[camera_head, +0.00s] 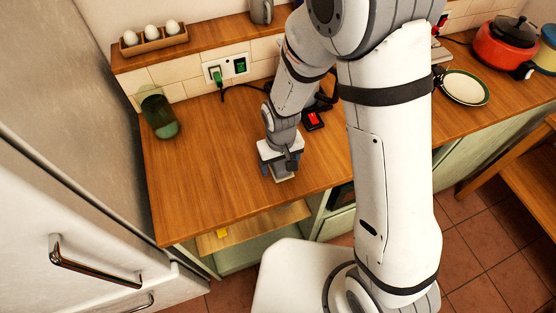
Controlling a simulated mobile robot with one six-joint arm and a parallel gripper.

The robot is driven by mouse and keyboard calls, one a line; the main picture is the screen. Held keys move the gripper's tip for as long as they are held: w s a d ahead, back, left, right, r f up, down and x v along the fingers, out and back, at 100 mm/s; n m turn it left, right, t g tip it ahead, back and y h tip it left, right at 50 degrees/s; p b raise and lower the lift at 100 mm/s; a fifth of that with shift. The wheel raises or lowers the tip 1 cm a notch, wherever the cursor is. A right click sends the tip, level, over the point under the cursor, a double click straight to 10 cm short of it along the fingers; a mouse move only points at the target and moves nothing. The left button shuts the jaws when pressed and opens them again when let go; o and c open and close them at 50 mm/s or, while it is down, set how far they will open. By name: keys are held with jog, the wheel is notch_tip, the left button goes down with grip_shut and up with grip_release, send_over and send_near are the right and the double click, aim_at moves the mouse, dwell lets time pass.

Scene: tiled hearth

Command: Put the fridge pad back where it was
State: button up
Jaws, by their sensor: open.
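My gripper (280,170) is low over the wooden counter, near its front edge, pointing down with its jaws open. A small pale, flat item (286,178) shows at the fingertips; it may be the fridge pad, but the gripper covers most of it and I cannot tell whether they touch. The white fridge (110,225) stands at the left, with a metal bar handle (95,268) on its front. No pad shows on the part of the fridge in view.
A green glass jar (158,115) stands at the counter's back left. A black device with a red switch (314,119) lies behind my gripper. An egg holder (153,40) sits on the ledge. A plate (465,88) and red pot (504,45) are at the right.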

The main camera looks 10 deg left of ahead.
aim_at(280, 162)
notch_tip(280, 162, up, 12)
jog(key=s+d+r+m+t, duration=0.1)
jog(key=s+d+r+m, duration=0.1)
jog(key=d+r, duration=0.2)
jog(key=s+d+r+m+t, duration=0.1)
jog(key=d+r, duration=0.4)
jog(key=d, duration=0.6)
jog(key=s+d+r+m+t, duration=0.1)
jog(key=s+d+r+m, duration=0.2)
jog(key=d, duration=0.4)
jog(key=shift+s+d+r+t+b, duration=0.3)
jog(key=shift+s+r+b, duration=0.15)
jog(key=shift+s+r, duration=0.45)
jog(key=shift+s+f, duration=0.1)
jog(key=shift+f, duration=0.1)
jog(key=shift+f+b, duration=0.3)
jog(key=shift+b, duration=0.05)
